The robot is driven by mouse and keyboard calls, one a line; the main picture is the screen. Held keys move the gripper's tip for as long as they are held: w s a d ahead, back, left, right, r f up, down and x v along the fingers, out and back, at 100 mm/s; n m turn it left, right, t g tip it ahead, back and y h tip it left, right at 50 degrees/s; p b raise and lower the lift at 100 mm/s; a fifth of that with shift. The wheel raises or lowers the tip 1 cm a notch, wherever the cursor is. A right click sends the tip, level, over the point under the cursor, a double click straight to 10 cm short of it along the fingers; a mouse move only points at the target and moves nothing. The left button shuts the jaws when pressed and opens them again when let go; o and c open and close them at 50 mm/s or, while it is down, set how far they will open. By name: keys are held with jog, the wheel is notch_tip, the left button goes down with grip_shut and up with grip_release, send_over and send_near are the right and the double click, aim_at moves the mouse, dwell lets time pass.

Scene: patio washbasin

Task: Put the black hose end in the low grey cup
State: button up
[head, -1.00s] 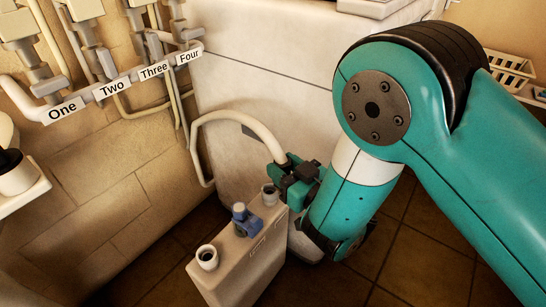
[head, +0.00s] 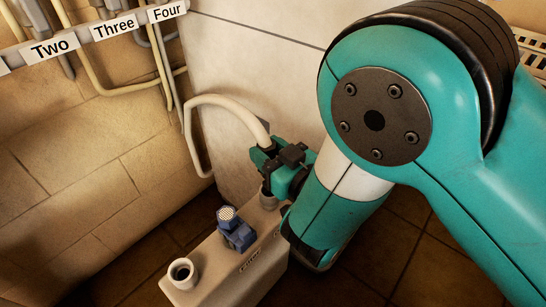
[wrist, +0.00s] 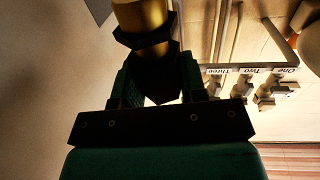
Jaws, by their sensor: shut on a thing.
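My gripper (head: 272,160) is shut on the end of a pale hose (head: 232,103). In the wrist view, the dark hose end (wrist: 146,38) with a gold-lit section sits between the fingers (wrist: 158,85). In the head view its tip is mostly hidden by my gripper. A grey cup (head: 268,199) stands on the far end of a beige box, just below my gripper and partly covered by it. Whether the hose end touches this cup cannot be told. A second grey-white cup (head: 182,272) stands open on the near end of the box.
The beige box (head: 222,262) also carries a blue fitting (head: 237,230) between the cups. Pipes with labels Two (head: 52,48), Three and Four run along the tiled wall at left. A pale panel stands behind the hose. Dark floor tiles lie around the box.

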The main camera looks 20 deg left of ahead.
jog(key=shift+w+f+b, duration=0.2)
jog(key=shift+f+b, duration=0.2)
jog(key=shift+f, duration=0.15)
jog(key=shift+w+f+b, duration=0.15)
jog(key=shift+f+b, duration=0.2)
jog(key=shift+f, duration=0.15)
notch_tip(320, 180, down, 5)
jog(key=b, duration=0.5)
jog(key=shift+b, duration=0.3)
jog(key=shift+d+r, duration=0.1)
jog(key=shift+d, duration=0.05)
jog(key=shift+f, duration=0.65)
dwell(0.4)
jog(key=o, duration=0.7)
jog(key=shift+s, duration=0.1)
jog(key=shift+b, duration=0.35)
